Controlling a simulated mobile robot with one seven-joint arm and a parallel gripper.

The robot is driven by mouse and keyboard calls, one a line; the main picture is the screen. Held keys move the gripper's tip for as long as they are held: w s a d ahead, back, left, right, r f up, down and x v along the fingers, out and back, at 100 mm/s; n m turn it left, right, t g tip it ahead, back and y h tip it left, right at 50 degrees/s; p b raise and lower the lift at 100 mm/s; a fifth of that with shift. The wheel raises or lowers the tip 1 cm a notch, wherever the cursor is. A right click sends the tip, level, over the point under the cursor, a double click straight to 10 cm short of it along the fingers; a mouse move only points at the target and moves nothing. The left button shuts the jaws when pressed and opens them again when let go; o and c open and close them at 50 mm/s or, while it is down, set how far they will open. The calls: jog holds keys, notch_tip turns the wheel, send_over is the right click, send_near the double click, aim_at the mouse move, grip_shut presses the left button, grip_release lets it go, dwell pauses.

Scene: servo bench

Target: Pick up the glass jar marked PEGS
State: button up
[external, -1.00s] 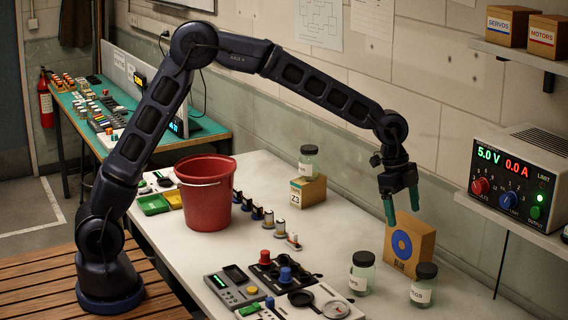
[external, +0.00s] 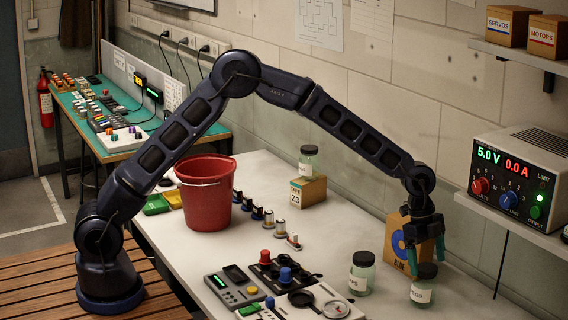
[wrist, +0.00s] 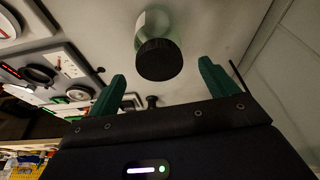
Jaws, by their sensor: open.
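A glass jar (external: 421,292) with a black lid stands upright at the bench's right end; its small label seems to end in "GS". A similar jar (external: 361,276) stands left of it, label seemingly ending in "PS". A third jar (external: 308,163) sits on a Z3 box, label unreadable. My gripper (external: 427,254) points down just above the right jar, green fingers apart, one partly in front of its lid. In the wrist view a jar (wrist: 157,45) shows lid-first beyond and between the open fingertips (wrist: 162,70). Nothing is held.
The Z3 box (external: 308,190) is farther back. A red bucket (external: 204,195) and several devices and knobs occupy the left and front. A shelf with a power supply (external: 520,180) is at right.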

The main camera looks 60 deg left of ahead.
aim_at(427, 267)
jog(key=shift+a+x, duration=0.15)
jog(key=shift+x, duration=1.15)
jog(key=shift+a+x, duration=0.15)
jog(key=shift+x, duration=1.1)
jog(key=c, duration=1.1)
jog(key=shift+c, duration=0.2)
